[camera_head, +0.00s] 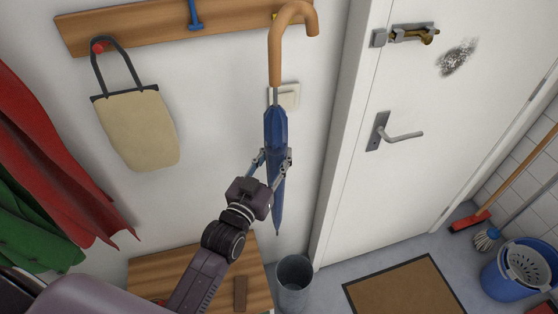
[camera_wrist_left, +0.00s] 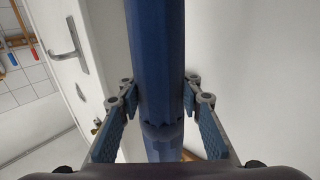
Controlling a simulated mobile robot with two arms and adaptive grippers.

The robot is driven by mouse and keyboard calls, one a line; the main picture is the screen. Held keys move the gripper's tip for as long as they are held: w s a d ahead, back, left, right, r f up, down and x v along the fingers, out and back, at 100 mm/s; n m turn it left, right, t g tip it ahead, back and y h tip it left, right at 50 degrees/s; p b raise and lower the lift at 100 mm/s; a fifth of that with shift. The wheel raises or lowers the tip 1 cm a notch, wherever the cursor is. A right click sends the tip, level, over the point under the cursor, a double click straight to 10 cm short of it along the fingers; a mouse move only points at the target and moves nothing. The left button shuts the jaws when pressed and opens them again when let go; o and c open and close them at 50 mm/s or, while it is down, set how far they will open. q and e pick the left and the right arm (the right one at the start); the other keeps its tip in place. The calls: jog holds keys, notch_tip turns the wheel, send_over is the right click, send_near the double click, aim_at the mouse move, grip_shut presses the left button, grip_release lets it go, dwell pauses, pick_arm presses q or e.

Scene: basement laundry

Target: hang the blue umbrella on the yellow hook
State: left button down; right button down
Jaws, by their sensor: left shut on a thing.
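The blue umbrella (camera_head: 276,130) hangs nearly upright, its curved wooden handle (camera_head: 277,60) at the top and its tip down. The crook bends over to the right. My left gripper (camera_head: 272,157) is shut around the folded blue canopy; the left wrist view shows the canopy (camera_wrist_left: 158,60) between both fingers. The yellow hook (camera_head: 274,15) is on the wooden rail, mostly hidden behind the handle; only a small bit shows at the handle's left edge. I cannot tell whether handle and hook touch. My right gripper is not in view.
The wooden rail (camera_head: 150,23) also has a blue hook (camera_head: 194,14) and a red hook (camera_head: 99,47) bearing a beige bag (camera_head: 137,128). A light switch (camera_head: 289,95) is behind the umbrella. Below are a wooden bench (camera_head: 205,262) and a grey bin (camera_head: 294,286). The white door (camera_head: 420,90) is right.

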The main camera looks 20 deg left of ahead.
pick_arm(q)
jog(key=shift+w+a, duration=0.4)
jog(key=shift+w, duration=0.1)
jog(key=shift+w+a+f+b, duration=0.3)
jog(key=shift+w+a+b, duration=0.25)
jog(key=shift+w, duration=0.2)
jog(key=shift+w+a+f+b, duration=0.3)
jog(key=shift+w+a+b, duration=0.15)
jog(key=shift+w+b, duration=0.25)
jog(key=shift+w+a+f+b, duration=0.3)
jog(key=shift+w+a+b, duration=0.2)
jog(key=shift+w, duration=0.3)
